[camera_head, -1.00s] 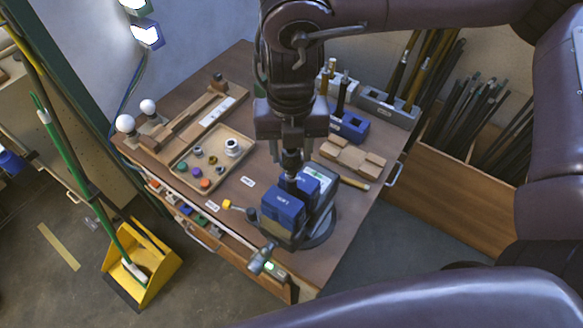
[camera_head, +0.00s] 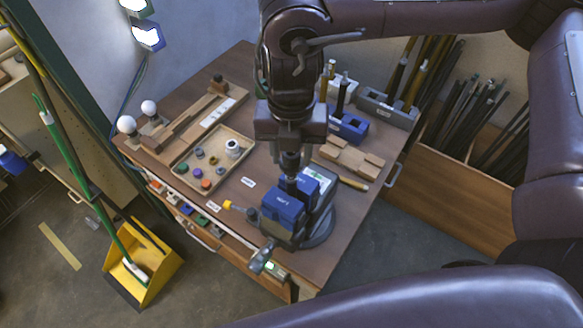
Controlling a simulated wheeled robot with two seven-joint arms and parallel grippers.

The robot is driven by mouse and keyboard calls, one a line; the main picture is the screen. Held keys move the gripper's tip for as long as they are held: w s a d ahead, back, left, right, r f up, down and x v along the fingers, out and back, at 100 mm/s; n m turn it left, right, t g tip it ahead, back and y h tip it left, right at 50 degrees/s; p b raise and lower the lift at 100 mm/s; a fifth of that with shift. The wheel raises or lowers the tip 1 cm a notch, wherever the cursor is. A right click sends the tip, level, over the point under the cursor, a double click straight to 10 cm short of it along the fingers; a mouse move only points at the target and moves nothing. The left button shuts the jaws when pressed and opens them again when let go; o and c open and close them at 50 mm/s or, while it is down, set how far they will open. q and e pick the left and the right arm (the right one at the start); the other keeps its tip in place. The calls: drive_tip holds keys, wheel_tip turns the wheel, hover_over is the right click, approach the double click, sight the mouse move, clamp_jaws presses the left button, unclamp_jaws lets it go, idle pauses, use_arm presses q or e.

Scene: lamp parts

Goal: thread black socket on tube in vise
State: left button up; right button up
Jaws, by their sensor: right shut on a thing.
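The vise (camera_head: 284,207) with blue jaws stands at the front right part of the workbench. My right gripper (camera_head: 289,172) points down right above the vise jaws. It is shut on a small dark piece, which looks like the black socket but is mostly hidden between the fingers. The tube in the vise cannot be made out; the gripper and jaws cover that spot. I cannot tell whether the socket touches the tube. My left gripper is not in view.
A wooden tray (camera_head: 184,178) with small coloured parts lies left of the vise on the workbench (camera_head: 262,165). A blue holder (camera_head: 349,127) and a wooden block (camera_head: 349,156) stand behind right. White bulbs (camera_head: 148,107) stand at the left edge. A bin of dark rods (camera_head: 490,105) is at the right.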

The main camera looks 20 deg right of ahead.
drive_tip(key=m, duration=0.2)
drive_tip(key=m+p, duration=0.1)
drive_tip(key=m, duration=0.1)
drive_tip(key=shift+s+f+p, duration=0.2)
drive_tip(key=shift+p, duration=0.1)
drive_tip(key=shift+f+m, duration=0.15)
drive_tip(key=shift+m, duration=0.55)
drive_tip(key=shift+m+p, duration=0.8)
drive_tip(key=shift+m, duration=0.1)
drive_tip(key=m+p, duration=0.2)
drive_tip(key=m, duration=0.2)
drive_tip(key=shift+d, duration=0.1)
drive_tip(key=shift+m, duration=0.5)
drive_tip(key=shift+p, duration=0.35)
